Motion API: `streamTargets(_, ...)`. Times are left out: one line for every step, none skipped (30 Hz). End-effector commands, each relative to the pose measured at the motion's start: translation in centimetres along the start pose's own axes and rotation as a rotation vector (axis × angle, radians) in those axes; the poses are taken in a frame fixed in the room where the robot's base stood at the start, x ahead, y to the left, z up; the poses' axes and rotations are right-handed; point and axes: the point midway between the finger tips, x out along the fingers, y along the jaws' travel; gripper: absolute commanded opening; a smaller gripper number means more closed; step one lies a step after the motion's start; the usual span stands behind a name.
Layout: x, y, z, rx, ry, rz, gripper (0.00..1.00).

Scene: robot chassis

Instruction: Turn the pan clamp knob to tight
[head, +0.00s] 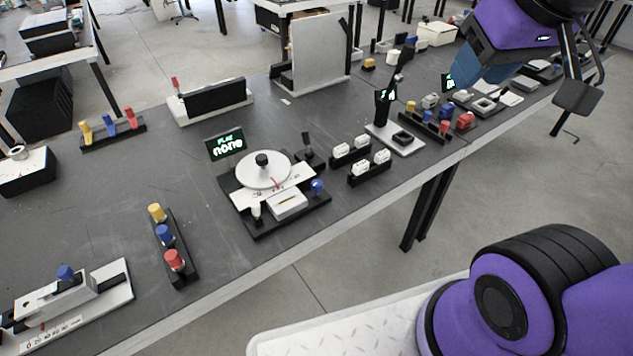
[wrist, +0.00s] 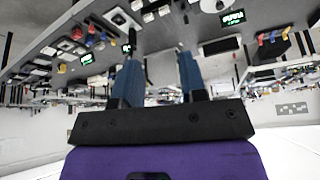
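A device with a white round plate (head: 264,171) and a black knob (head: 262,159) on top stands on the dark bench. It has a blue knob (head: 317,186) at its right, a small white knob (head: 256,210) in front, and a lit green display (head: 226,144) behind. I cannot tell which knob is the pan clamp knob. The display also shows upside down in the wrist view (wrist: 232,18). My gripper (head: 482,65) is at the upper right, well away from this device. In the wrist view its two blue fingers (wrist: 160,62) stand apart with nothing between them.
The bench (head: 105,185) runs diagonally. A row of coloured knobs (head: 166,236) stands left of the device, white switches (head: 350,149) to its right. A black upright device (head: 384,108) and other fixtures stand nearer my gripper. A tall pale panel (head: 318,55) rises behind.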

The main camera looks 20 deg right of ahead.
Motion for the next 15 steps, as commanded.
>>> streamTargets(0.4,-0.1,-0.6,-0.016,-0.011,-0.005,0.51)
streamTargets(0.7,-0.2,-1.1,-0.029,-0.018,-0.008,0.57)
streamTargets(1.1,-0.3,-1.7,-0.049,-0.028,-0.014,0.63)
streamTargets(1.6,-0.4,-2.3,-0.066,-0.036,-0.018,0.63)
streamTargets(2.0,-0.5,-2.9,-0.085,-0.043,-0.023,0.63)
streamTargets(2.6,-0.7,-3.7,-0.112,-0.055,-0.029,0.63)
streamTargets(3.2,-0.8,-4.3,-0.132,-0.064,-0.035,0.63)
streamTargets(3.7,-0.9,-5.0,-0.153,-0.071,-0.039,0.63)
streamTargets(4.4,-1.1,-5.8,-0.179,-0.082,-0.046,0.63)
streamTargets(5.0,-1.3,-6.3,-0.198,-0.091,-0.050,0.63)
streamTargets(5.6,-1.4,-6.9,-0.219,-0.098,-0.055,0.63)
streamTargets(6.5,-1.6,-7.6,-0.245,-0.108,-0.062,0.63)
streamTargets(7.1,-1.8,-8.2,-0.264,-0.116,-0.067,0.63)
streamTargets(7.8,-2.0,-8.7,-0.284,-0.123,-0.072,0.63)
streamTargets(8.7,-2.2,-9.4,-0.310,-0.133,-0.078,0.63)
